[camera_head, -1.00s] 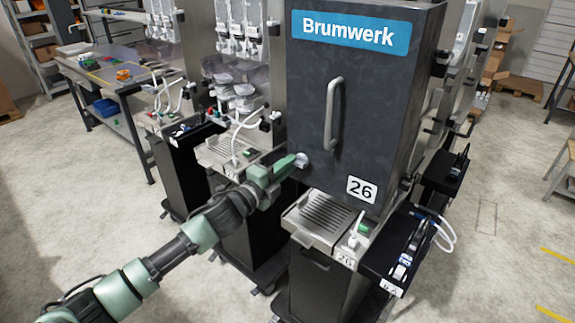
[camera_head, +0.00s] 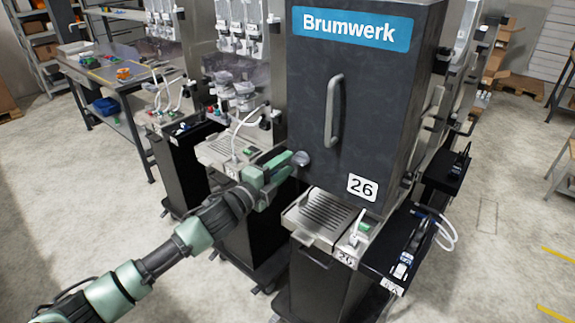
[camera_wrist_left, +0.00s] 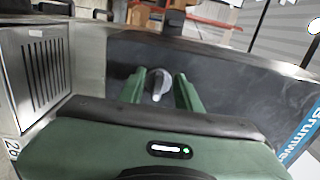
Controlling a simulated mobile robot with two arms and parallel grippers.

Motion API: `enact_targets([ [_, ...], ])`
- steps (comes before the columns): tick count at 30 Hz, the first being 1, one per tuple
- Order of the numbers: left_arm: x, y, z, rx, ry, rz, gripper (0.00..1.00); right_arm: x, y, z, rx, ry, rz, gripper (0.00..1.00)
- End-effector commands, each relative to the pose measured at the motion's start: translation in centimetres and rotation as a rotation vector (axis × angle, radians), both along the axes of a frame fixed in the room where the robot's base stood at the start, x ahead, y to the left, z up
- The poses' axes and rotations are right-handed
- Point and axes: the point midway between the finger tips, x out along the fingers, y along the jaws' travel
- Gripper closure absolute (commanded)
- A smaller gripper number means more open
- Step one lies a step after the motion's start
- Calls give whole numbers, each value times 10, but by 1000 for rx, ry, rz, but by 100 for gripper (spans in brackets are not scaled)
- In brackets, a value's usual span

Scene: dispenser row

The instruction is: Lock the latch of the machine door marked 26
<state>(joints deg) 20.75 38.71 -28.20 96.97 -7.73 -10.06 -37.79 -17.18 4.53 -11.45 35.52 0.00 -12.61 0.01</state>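The dark machine door marked 26 (camera_head: 345,130) hangs closed-looking on the front of the Brumwerk machine. Its latch (camera_head: 300,158) is a small round grey knob at the door's lower left edge. My left gripper (camera_head: 285,167) is just left of the latch, fingers pointing at it. In the left wrist view the latch (camera_wrist_left: 160,84) shows between the two green fingers (camera_wrist_left: 160,90), with gaps on both sides, so the gripper is open. I cannot tell from the knob whether the latch is locked. My right gripper is not in view.
A vertical bar handle (camera_head: 333,111) is on the door. A drip tray (camera_head: 322,218) sits below it, and a black side shelf (camera_head: 402,250) juts out at the right. Neighbouring machines stand close at the left. The floor in front is clear.

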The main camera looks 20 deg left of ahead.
Motion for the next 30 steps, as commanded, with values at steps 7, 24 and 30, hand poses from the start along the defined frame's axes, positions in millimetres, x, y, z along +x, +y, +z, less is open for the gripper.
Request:
enact_targets([
  [7, -40, 13, -6, 2, 3, -1, 66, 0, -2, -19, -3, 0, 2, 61],
  [24, -60, 20, -2, -1, 1, 0, 66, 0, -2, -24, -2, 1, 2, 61],
  [30, -59, 22, -7, -7, 11, 6, 66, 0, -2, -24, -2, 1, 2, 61],
])
